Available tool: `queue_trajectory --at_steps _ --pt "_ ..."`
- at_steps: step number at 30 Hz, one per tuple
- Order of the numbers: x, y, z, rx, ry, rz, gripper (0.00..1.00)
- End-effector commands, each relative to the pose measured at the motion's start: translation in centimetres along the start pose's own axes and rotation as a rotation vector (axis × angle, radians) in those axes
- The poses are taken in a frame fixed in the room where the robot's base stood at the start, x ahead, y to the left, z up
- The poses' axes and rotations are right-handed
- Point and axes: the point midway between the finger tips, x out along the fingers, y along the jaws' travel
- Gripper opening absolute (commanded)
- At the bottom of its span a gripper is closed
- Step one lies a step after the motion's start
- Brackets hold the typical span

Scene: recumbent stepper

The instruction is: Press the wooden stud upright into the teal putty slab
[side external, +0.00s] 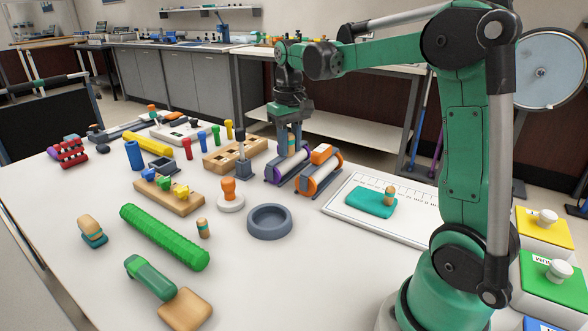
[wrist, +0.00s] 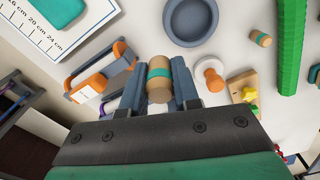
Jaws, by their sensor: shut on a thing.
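My gripper (side external: 290,150) is above the purple and orange rollers in the side view. In the wrist view its grey fingers (wrist: 159,82) are shut on a wooden stud (wrist: 158,90) with a teal band. The teal putty slab (side external: 368,203) lies flat on the white ruled board, right of my gripper, and partly shows in the wrist view (wrist: 57,12). One wooden stud (side external: 390,194) stands at the slab's right part. Another banded stud (side external: 203,228) stands on the table, also in the wrist view (wrist: 261,39).
A grey bowl (side external: 270,222) and a white-based orange knob (side external: 230,194) stand left of the ruled board (side external: 415,228). The orange-ended roller (side external: 318,172) is close below my gripper. A green ribbed roll (side external: 165,237) lies at left.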

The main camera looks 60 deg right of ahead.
Motion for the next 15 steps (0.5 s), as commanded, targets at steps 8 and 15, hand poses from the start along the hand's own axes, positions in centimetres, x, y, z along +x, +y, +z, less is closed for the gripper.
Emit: queue_trajectory --at_steps 8,15 --pt "3.9 12.2 5.4 0.299 0.001 0.001 0.0" --pt "5.4 16.2 9.1 0.422 0.002 0.001 0.0"
